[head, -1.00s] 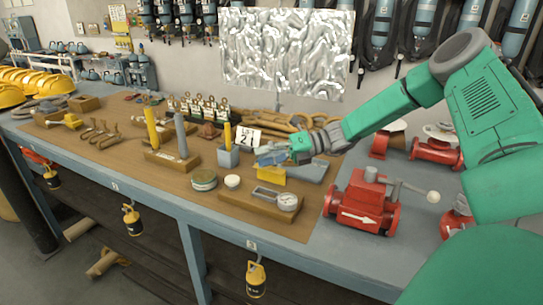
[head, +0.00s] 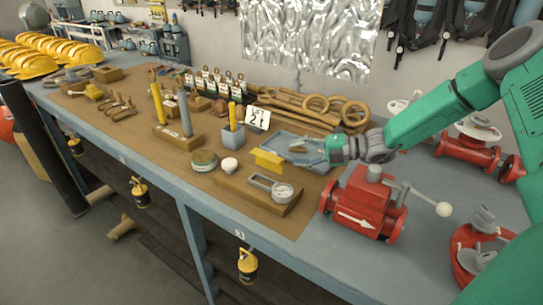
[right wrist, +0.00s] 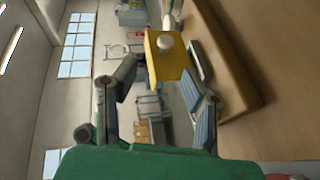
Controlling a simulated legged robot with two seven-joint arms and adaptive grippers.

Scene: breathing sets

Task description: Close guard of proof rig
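The item that seems to be the proof rig is a low blue-grey tray (head: 296,142) on the brown mat in the head view. A yellow plate (head: 268,160), likely its guard, stands upright at the tray's left end. My right gripper (head: 302,152) is over the tray, just right of the plate. In the right wrist view the yellow plate (right wrist: 168,62) with a pale round knob (right wrist: 165,41) shows beyond and between the spread fingers of my right gripper (right wrist: 163,92). The fingers look open; contact with the plate cannot be told. My left gripper is not in view.
A wooden block with a gauge (head: 283,192) lies in front of the tray. A red valve (head: 362,205) with a lever stands close on the right. A number sign (head: 257,118) and a grey holder (head: 232,135) stand to the left. Wooden-coloured wrenches (head: 300,112) lie behind.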

